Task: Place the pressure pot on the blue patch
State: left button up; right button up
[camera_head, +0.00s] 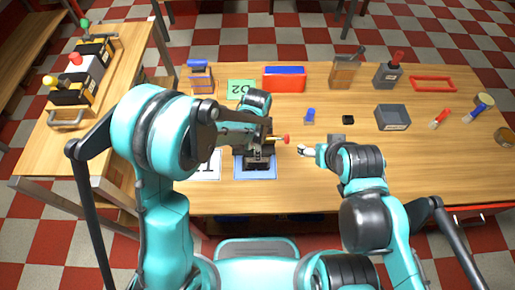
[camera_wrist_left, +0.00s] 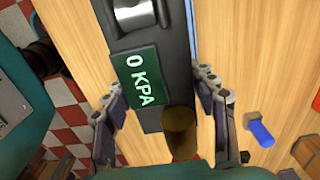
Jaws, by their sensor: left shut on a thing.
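The pressure pot (camera_head: 258,162) is a dark device at the blue patch (camera_head: 254,176), mostly hidden by my left arm. In the left wrist view the pot (camera_wrist_left: 160,50) shows a green display reading 0 KPA and a brass-coloured part with red beneath it. My left gripper (camera_head: 262,143) is shut on the pot, with one finger on each side of it in the wrist view (camera_wrist_left: 163,105). Whether the pot's base touches the patch cannot be told.
A white marked sheet (camera_head: 208,168) lies left of the blue patch, and a green O2 card (camera_head: 241,90) behind. A red and blue bin (camera_head: 284,79), a small blue item (camera_head: 309,116), a black block (camera_head: 348,119) and a grey box (camera_head: 393,117) stand on the table. The front right is clear.

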pick_arm(q)
jog(key=shift+f, duration=0.3)
jog(key=shift+f, duration=0.15)
jog(key=o, duration=1.6)
jog(key=shift+c, duration=0.2)
jog(key=shift+r, duration=0.4)
notch_tip(320, 180, up, 12)
jog(key=p, duration=0.3)
jog(key=shift+f, duration=0.1)
jog(key=s+a+r+n+t, duration=0.3)
jog(key=s+a+r+n, duration=0.1)
jog(key=a+n, duration=0.5)
jog(key=s+a+r+n+t, duration=0.4)
jog(key=s+a+n, duration=0.3)
jog(key=a+n, duration=0.2)
jog(key=shift+s+a+r, duration=0.3)
jog(key=shift+a+r, duration=0.15)
jog(key=shift+r, duration=0.35)
